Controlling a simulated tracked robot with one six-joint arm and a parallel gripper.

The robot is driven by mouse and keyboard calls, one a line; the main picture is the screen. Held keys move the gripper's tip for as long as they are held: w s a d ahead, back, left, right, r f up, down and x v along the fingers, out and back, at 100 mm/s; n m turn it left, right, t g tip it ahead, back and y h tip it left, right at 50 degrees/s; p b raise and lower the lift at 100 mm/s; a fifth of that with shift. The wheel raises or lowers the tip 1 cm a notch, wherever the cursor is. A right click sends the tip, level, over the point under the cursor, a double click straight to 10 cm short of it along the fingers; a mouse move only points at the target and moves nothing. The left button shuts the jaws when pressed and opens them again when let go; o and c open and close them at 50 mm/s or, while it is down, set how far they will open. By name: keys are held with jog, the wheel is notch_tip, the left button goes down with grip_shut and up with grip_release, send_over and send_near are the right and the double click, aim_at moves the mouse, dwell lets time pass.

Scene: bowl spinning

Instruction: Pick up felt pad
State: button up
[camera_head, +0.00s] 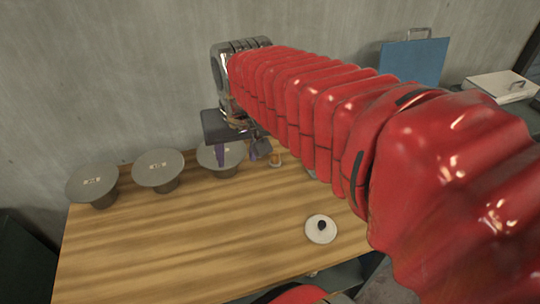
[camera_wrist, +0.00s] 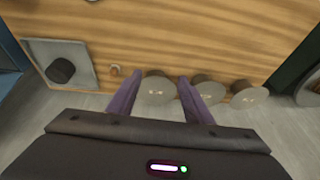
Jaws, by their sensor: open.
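A dark rounded pad (camera_wrist: 61,71), which may be the felt pad, lies on a square grey tray (camera_wrist: 88,54) at the left in the wrist view. My arm hides that part of the table in the head view. My gripper (camera_wrist: 158,84) is open, its two purple fingers apart and empty. It also shows in the head view (camera_head: 240,153), by the wall side of the table. A grey round-topped stand (camera_wrist: 157,92) shows between the fingers in the wrist view. I cannot tell the height between them. The pad is to the left of the fingers there.
Two more grey round-topped stands (camera_head: 158,168) (camera_head: 93,183) stand along the wooden table's (camera_head: 190,243) wall side. A small brass-coloured piece (camera_head: 275,160) is near the gripper. A white disc with a black knob (camera_head: 320,231) lies nearer. The table's left front is clear.

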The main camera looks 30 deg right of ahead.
jog(key=w+d+f+m+g, duration=0.1)
jog(key=w+d+m, duration=0.1)
jog(key=w+d, duration=0.35)
jog(key=m+g, duration=0.3)
jog(key=m, duration=0.2)
send_over(275, 153)
notch_tip(275, 153, down, 11)
jog(key=shift+d+f+y, duration=0.15)
jog(key=shift+y, duration=0.15)
jog(key=shift+f, duration=0.1)
notch_tip(275, 153, down, 8)
jog(key=shift+f, duration=0.2)
jog(key=shift+f, duration=0.1)
jog(key=shift+f, duration=2.5)
